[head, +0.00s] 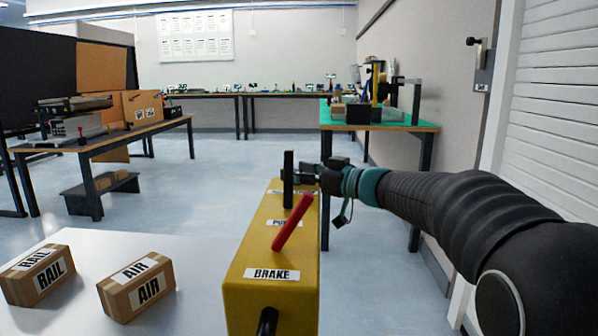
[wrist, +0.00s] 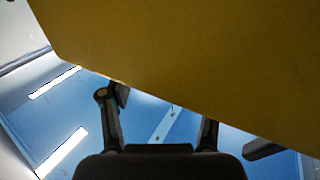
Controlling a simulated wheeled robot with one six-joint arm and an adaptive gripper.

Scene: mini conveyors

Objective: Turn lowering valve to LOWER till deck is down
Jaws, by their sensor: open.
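The yellow control box (head: 245,290) stands in the front middle of the head view. It carries a BRAKE label, a partly covered label behind it, and a red lever (head: 292,222) tilted to the right. A dark upright bar (head: 288,180) shows at its far end. My gripper (head: 306,173) is at that far end, close to the bar; contact cannot be told. In the wrist view my open gripper (wrist: 157,108) has its fingers apart below a yellow face (wrist: 190,60). No lowering valve or LOWER mark can be made out. The white deck (head: 205,260) lies left of the box.
Cartons marked RAIL (head: 38,275) and AIR (head: 137,286) sit on the deck. A black knob (head: 267,321) sticks out of the box's near end. A green-topped bench (head: 420,125) stands behind my arm, a wooden bench (head: 150,131) at left. Open floor lies between.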

